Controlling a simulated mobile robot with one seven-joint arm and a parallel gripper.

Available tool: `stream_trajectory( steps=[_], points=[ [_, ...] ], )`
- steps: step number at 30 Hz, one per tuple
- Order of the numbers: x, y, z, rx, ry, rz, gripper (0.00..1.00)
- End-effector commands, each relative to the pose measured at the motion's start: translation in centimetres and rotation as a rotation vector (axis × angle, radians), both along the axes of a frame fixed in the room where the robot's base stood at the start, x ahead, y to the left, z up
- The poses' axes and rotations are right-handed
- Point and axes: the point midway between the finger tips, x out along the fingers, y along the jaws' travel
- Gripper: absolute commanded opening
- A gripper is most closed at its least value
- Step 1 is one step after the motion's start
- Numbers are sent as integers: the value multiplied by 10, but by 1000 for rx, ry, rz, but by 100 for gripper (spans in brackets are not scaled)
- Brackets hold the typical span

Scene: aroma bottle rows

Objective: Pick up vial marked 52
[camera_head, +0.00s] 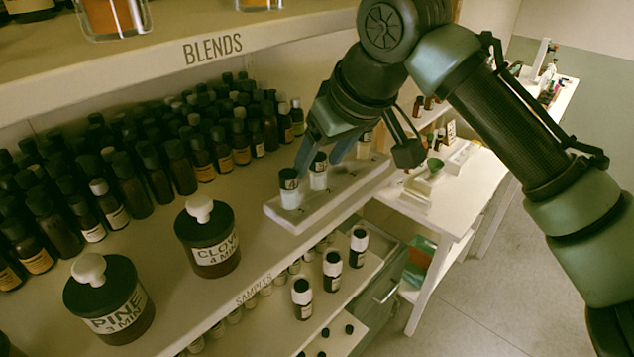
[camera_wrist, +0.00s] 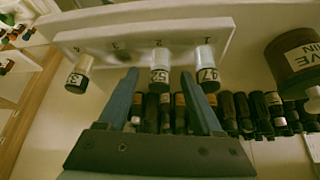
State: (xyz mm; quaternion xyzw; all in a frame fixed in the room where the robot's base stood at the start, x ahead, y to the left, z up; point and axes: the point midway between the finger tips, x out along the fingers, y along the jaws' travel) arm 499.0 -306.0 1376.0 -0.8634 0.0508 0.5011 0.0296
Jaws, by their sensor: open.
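The vial marked 52 (camera_wrist: 160,72) has a dark cap with a pale number and a white body. It stands in the middle of three vials on a white numbered rack, and in the head view (camera_head: 318,172) it is the second from the near end. My gripper (camera_wrist: 162,76) is open, with one blue finger on each side of this vial in the wrist picture. In the head view my gripper (camera_head: 325,155) is over the rack by the vial. I cannot tell whether the fingers touch it. The vial marked 47 (camera_wrist: 207,70) stands close beside it, near the other finger.
The white rack (camera_head: 280,214) lies along the shelf edge. A third vial (camera_wrist: 79,74) stands apart at its far end. Jars marked CLOVE (camera_head: 208,240) and PINE (camera_head: 109,300) stand nearer on the shelf. Rows of dark bottles (camera_head: 130,190) fill the back. The BLENDS shelf (camera_head: 160,55) is above.

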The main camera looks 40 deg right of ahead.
Motion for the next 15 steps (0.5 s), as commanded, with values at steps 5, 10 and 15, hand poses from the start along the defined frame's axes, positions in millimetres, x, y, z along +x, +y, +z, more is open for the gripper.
stream_trajectory(
  steps=[5,10,15],
  points=[
    [1,0,-2,-1,0,0,67],
    [1,0,-2,0,0,0,52],
    [1,0,-2,0,0,0,22]
  ],
)
